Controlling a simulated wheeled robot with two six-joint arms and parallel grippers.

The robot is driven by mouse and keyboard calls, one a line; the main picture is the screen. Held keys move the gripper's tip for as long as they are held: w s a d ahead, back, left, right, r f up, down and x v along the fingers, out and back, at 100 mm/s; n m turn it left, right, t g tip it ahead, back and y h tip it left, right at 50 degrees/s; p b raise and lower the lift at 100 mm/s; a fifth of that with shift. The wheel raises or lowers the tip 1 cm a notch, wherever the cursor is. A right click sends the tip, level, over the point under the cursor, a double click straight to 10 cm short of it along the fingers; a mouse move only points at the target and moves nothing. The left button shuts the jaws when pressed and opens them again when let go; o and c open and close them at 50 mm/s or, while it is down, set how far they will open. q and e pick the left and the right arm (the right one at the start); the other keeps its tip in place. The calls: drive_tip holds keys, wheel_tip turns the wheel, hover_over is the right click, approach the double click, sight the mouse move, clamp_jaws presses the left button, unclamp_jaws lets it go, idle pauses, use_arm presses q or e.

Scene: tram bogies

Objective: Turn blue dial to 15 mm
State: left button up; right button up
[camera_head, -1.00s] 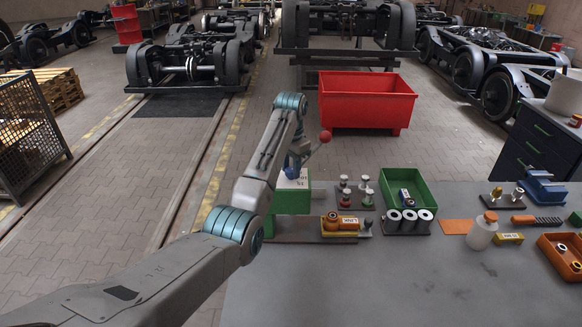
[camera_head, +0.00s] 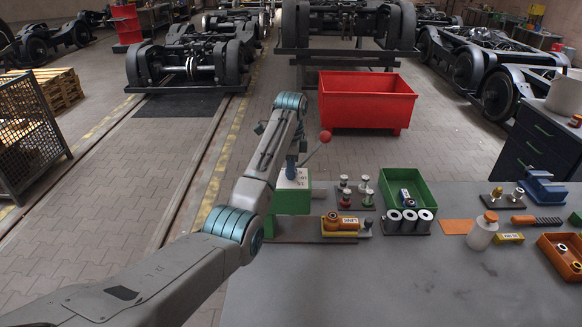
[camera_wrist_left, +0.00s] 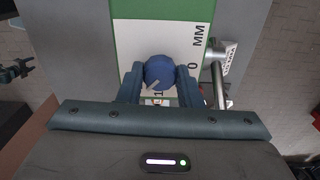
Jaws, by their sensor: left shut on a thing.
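The blue dial (camera_wrist_left: 159,71) is a round knob with a pale pointer line, set on a white scale plate (camera_wrist_left: 158,34) marked MM. The pointer aims to the lower left in the left wrist view; most of the scale numbers are hidden by the fingers. My left gripper (camera_wrist_left: 160,84) is shut on the dial, one finger on each side. In the head view my left gripper (camera_head: 292,165) reaches down onto the top of the green device (camera_head: 292,202) that carries the dial. My right gripper is not in view.
A lever with a red ball (camera_head: 325,136) rises beside the device. Right of it stand small stamps (camera_head: 366,193), a green bin (camera_head: 408,183) and several rollers (camera_head: 409,218). A red container (camera_head: 366,101) stands behind. The table front (camera_head: 390,285) is clear.

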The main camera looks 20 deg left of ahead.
use_arm(q)
drive_tip(key=shift+r+m, duration=0.1)
drive_tip(key=shift+m, duration=0.3)
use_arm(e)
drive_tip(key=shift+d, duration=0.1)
use_arm(q)
drive_tip(key=o, duration=1)
